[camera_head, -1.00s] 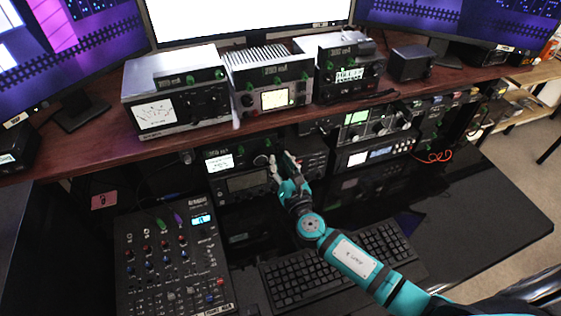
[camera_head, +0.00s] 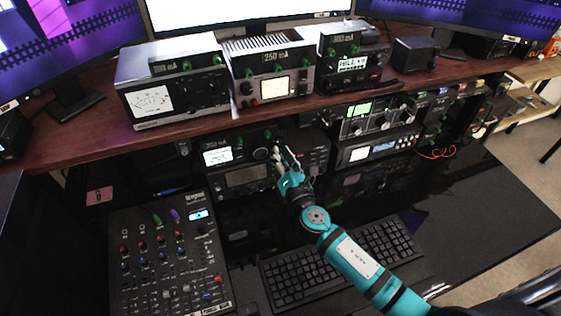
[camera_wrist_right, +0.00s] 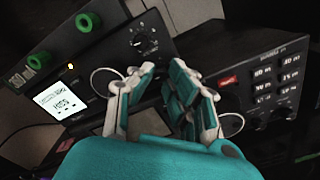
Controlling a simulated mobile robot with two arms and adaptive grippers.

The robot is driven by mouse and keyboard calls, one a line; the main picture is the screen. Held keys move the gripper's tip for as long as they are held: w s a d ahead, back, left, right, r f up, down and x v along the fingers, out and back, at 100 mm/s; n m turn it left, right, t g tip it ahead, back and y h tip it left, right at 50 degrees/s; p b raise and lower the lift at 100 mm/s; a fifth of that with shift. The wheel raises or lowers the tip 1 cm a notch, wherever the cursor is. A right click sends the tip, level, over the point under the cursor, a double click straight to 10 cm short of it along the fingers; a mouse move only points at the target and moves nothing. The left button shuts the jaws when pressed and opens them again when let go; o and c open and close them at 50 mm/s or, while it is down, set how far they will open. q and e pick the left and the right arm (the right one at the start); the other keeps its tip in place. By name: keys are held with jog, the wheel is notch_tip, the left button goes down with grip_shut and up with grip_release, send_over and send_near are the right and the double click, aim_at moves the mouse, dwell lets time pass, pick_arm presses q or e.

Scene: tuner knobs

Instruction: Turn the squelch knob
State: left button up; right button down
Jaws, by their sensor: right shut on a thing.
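A black round knob with white scale marks (camera_wrist_right: 140,43) sits on the front of a dark radio unit with a lit white display (camera_head: 217,157). The unit also shows in the right wrist view (camera_wrist_right: 60,103). The label by the knob is too small to read. My right gripper (camera_head: 277,153) is at the right end of that unit. The exact contact is hard to see. My left gripper is not in view.
Another panel with a red switch and white buttons (camera_wrist_right: 270,75) is close to the right finger. Green knobs (camera_wrist_right: 88,22) stand out on the radio unit. A wooden shelf (camera_head: 75,148) with several instruments overhangs the unit.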

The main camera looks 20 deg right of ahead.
jog(key=c, duration=1.6)
grip_release()
jog(key=shift+s, duration=0.1)
jog(key=s, duration=1.2)
jog(key=shift+d, duration=0.25)
jog(key=shift+w, duration=0.1)
